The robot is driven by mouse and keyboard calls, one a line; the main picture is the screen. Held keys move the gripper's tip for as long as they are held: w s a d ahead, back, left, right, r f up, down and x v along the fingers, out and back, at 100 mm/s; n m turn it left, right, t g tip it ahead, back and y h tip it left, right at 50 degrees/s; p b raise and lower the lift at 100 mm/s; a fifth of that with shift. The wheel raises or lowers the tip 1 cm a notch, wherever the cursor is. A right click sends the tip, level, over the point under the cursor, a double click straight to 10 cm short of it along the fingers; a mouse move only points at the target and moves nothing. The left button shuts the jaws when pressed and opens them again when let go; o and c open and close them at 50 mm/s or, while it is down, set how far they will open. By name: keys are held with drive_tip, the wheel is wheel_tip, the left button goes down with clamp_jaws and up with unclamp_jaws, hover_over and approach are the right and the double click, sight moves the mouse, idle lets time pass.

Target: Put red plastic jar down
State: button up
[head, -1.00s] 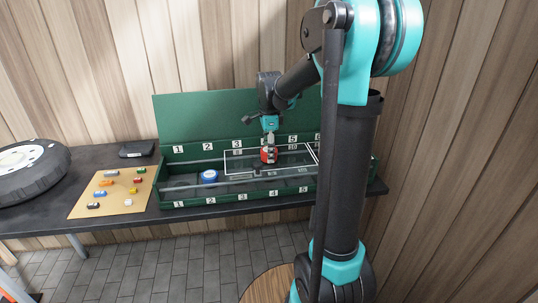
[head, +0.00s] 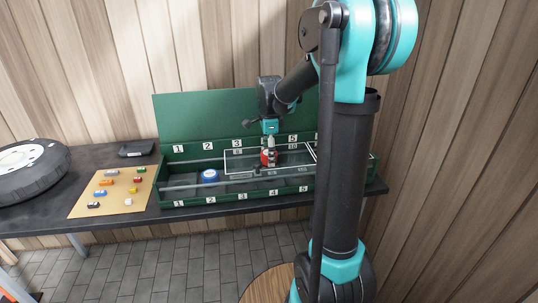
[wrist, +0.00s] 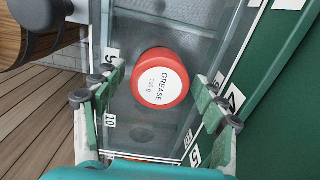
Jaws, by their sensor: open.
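The red plastic jar (wrist: 160,78) has a white label reading "GREASE 100 g" and stands in a compartment of the green box (head: 180,203). In the head view the jar (head: 268,159) is partly covered by my gripper (head: 270,147), which is directly above it. In the wrist view my gripper (wrist: 160,108) is open, with one finger on each side of the jar and visible gaps between them and it. The jar's underside is hidden.
A blue jar (head: 209,176) sits in a left compartment. Clear dividers and number tags line the box. A board with several small coloured parts (head: 110,190), a black case (head: 136,148) and a wheel (head: 30,170) lie to the left.

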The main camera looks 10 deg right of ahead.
wheel_tip(320, 180, up, 12)
drive_tip(key=shift+r, duration=0.15)
idle(0.3)
